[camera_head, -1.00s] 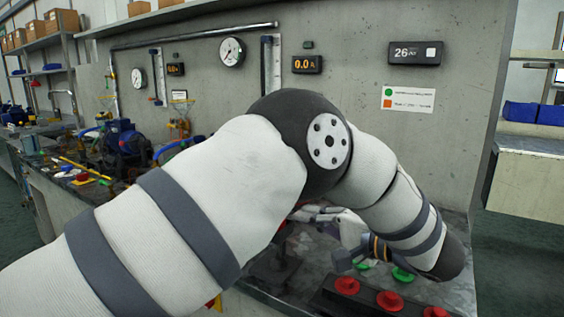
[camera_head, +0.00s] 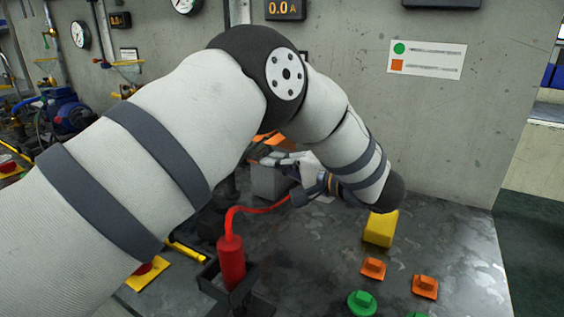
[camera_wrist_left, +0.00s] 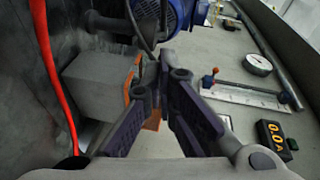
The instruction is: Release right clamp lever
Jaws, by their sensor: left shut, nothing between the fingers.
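My left gripper (camera_head: 272,161) is at the end of my left arm, beyond the bend of the arm, over the back of the bench. In the left wrist view, its two dark fingers (camera_wrist_left: 159,72) are close together at the tips with nothing between them. An orange piece (camera_wrist_left: 153,119) shows just behind the fingers, beside a grey block (camera_wrist_left: 100,85). Orange also shows above the gripper in the head view (camera_head: 268,148). I cannot tell whether this is the clamp lever, nor whether the fingers touch it. My right gripper is not in view.
A red bottle (camera_head: 231,262) with a curved red tube stands in a dark holder. A yellow block (camera_head: 380,228), orange buttons and a green button (camera_head: 361,303) are on the right of the bench. A blue motor (camera_wrist_left: 178,14) is beyond the fingers.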

